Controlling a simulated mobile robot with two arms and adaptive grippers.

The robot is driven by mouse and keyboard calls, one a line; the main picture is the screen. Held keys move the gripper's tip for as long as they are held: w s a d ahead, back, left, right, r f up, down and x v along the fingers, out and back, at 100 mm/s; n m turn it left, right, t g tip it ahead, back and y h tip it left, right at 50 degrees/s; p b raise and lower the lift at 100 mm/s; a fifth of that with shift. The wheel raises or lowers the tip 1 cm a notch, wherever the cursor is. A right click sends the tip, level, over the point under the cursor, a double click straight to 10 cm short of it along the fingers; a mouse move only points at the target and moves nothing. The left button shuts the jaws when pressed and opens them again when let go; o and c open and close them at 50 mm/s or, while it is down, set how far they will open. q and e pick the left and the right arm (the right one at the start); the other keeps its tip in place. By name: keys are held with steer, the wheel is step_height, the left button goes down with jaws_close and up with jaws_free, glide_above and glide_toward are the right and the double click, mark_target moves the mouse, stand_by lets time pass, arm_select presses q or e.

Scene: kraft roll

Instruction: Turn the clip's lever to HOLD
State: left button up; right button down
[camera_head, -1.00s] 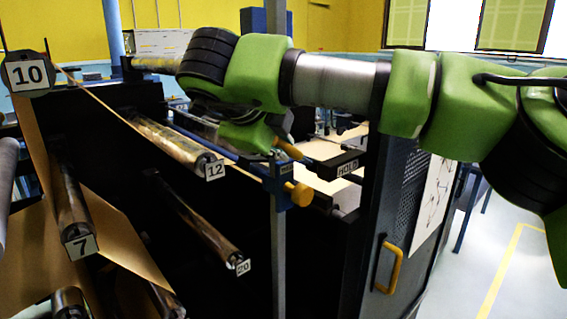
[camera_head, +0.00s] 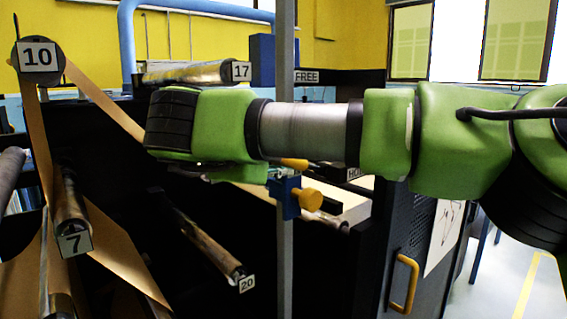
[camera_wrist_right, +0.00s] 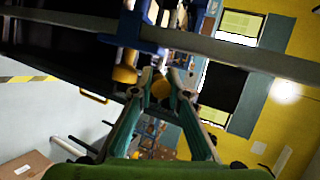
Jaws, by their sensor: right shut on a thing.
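The clip (camera_head: 289,197) is a blue block on the grey upright post (camera_head: 286,260), with an orange knob (camera_head: 311,199) on its right side. The lever's orange end (camera_head: 294,163) shows just above the block, beneath my right forearm. The HOLD label (camera_head: 354,173) is to its right, partly covered by my arm; the FREE label (camera_head: 306,76) is higher up beside the post. In the right wrist view, my right gripper (camera_wrist_right: 160,75) is shut on the lever's orange end (camera_wrist_right: 161,89), close to the blue clip (camera_wrist_right: 131,30). My left gripper is out of view.
Rolls on a black rack stand at the left, with number plates 10 (camera_head: 38,57), 7 (camera_head: 75,240), 20 (camera_head: 246,284) and 17 (camera_head: 241,71). A dark cabinet with a yellow handle (camera_head: 403,283) stands at the right. Open floor lies beyond it.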

steer(key=shift+f, duration=0.15)
steer(key=c, duration=2)
jaws_free()
steer(key=shift+o, duration=0.2)
steer(key=shift+a, duration=0.1)
steer(key=shift+s, duration=0.1)
steer(key=shift+s+a+r, duration=0.1)
steer(key=shift+s+r, duration=0.15)
steer(key=v, duration=1.1)
steer(key=shift+s, duration=0.15)
steer(key=shift+a, duration=0.1)
